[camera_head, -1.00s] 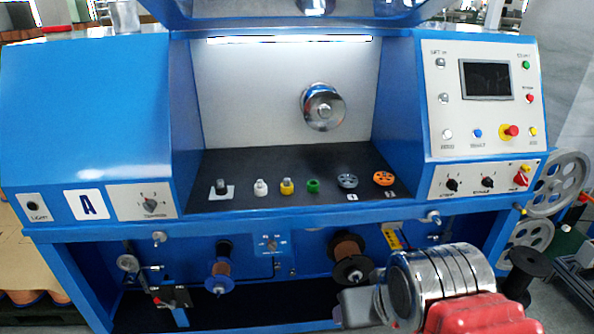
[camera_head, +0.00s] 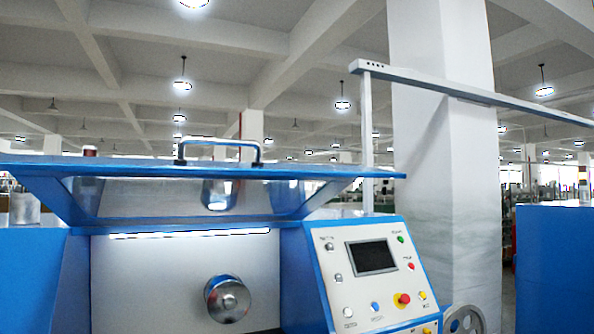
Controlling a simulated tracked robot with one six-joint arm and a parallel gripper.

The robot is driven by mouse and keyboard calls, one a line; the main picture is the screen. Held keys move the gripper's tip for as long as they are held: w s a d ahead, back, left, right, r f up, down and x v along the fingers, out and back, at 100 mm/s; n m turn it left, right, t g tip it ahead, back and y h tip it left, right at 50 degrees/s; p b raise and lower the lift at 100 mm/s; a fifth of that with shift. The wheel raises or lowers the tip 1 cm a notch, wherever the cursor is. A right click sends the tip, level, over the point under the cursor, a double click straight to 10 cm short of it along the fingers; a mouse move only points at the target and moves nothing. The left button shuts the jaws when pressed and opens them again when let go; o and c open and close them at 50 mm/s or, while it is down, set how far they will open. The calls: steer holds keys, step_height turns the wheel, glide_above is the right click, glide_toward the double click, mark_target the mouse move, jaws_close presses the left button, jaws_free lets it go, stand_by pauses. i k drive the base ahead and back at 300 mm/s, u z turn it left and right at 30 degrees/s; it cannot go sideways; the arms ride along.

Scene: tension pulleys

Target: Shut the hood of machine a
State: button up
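The hood (camera_head: 290,208) of the blue machine is raised, its clear-windowed panel tilted up above the lit opening. A metal handle (camera_head: 218,144) stands on the hood's upper edge. The machine (camera_head: 290,290) shows only its upper part, with a white back wall and a round metal pulley (camera_head: 228,299) inside. The letter A label is out of view now, but it shows on this machine's left front in the earlier frame. My gripper is not in view.
The control panel (camera_head: 372,257) with a screen and coloured buttons is right of the opening. A white pillar (camera_head: 446,150) and a grey post with a long beam (camera_head: 470,93) stand behind. Another blue cabinet (camera_head: 552,270) is at the far right.

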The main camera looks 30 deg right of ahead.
mark_target(129, 191)
steer(key=u, duration=0.5)
steer(key=k, duration=1.15)
steer(key=u, duration=0.45)
steer(key=i, duration=0.95)
steer(key=z, duration=0.05)
